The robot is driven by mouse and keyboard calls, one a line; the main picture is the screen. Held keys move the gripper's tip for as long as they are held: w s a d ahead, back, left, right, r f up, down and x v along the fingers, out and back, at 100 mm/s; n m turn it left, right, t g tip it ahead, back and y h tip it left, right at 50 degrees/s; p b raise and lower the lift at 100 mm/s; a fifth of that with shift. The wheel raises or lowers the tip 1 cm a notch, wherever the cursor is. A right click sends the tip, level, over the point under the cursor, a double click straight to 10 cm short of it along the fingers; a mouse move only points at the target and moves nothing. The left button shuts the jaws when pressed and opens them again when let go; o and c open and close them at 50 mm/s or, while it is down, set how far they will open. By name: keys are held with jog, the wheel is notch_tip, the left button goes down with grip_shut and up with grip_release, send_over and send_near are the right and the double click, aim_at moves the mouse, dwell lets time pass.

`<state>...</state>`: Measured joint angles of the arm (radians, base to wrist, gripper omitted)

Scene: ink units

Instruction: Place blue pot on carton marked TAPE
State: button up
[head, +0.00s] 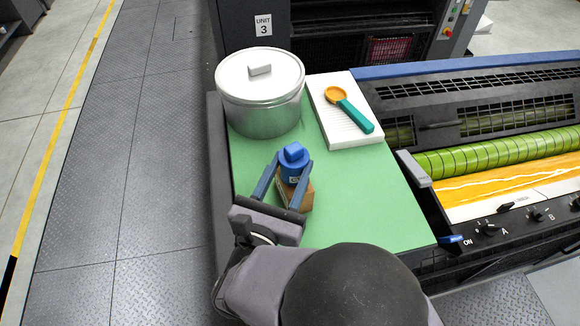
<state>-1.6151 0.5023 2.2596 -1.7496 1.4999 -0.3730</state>
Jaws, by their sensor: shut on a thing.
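The blue pot (293,170) has a blue lid with a raised knob and a small pale label on its side. My gripper (293,163) is shut on the pot, with one finger on each side of it. A small brown carton (308,196) shows just below and behind the pot in the head view, partly hidden by the pot and fingers. Any marking on the carton cannot be read. I cannot tell whether the pot touches the carton's top or is held above it.
A large metal pot with lid (262,110) stands at the back left of the green mat (370,200). A white pad (335,122) beside it bears a magnifier-like tool (352,110) with a teal handle. A press with yellow-green rollers (500,153) is at right. The mat's right front is clear.

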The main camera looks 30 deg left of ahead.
aim_at(289, 173)
jog(key=o, duration=1.5)
jog(key=shift+f, duration=0.1)
jog(key=b+v, duration=0.2)
jog(key=v, duration=0.3)
jog(key=shift+s, duration=0.45)
jog(key=shift+b+v, duration=0.35)
jog(key=shift+v, duration=0.45)
jog(key=shift+d, duration=0.1)
